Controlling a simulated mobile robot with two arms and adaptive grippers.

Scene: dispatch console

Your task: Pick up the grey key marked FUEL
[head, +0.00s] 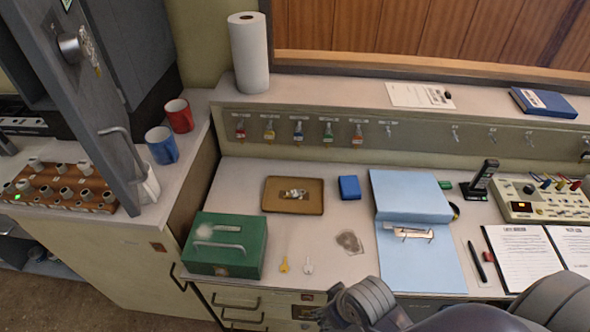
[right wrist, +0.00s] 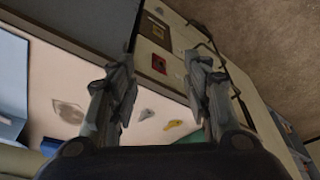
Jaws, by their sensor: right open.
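A small grey key (head: 308,265) lies on the desk near its front edge, just right of a yellow key (head: 284,264). Any marking on it is too small to read. In the right wrist view the grey key (right wrist: 147,114) and the yellow key (right wrist: 174,124) show between my fingers. My right gripper (head: 338,303) is at the desk's front edge, right of and nearer than the grey key. In the right wrist view the gripper (right wrist: 161,72) is open and empty, with its fingers apart. My left gripper is not in view.
A green cash box (head: 226,262) stands left of the keys. A brown tray (head: 275,205) and a blue box (head: 349,187) lie behind them. A blue folder (head: 431,264) lies to the right. Tagged keys hang on the back panel (head: 416,141). The desk around the keys is clear.

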